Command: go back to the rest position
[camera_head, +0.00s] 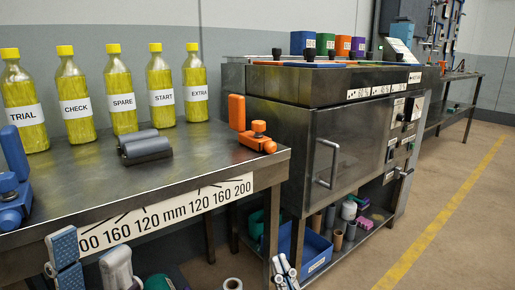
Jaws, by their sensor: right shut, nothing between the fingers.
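My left gripper (90,262) is at the bottom left, in front of the table's front edge and below its top. My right gripper (284,270) is at the bottom middle, in front of the lower shelf of the steel oven unit. Its fingers are together and hold nothing. Both grippers are cut off by the lower picture edge, so the arms behind them are hidden.
The steel table (200,170) carries several yellow labelled bottles (123,100), a grey roller piece (145,147), a blue clamp (12,190) and an orange clamp (256,137). The oven unit (340,150) stands right of it. The floor (450,190) at right is clear.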

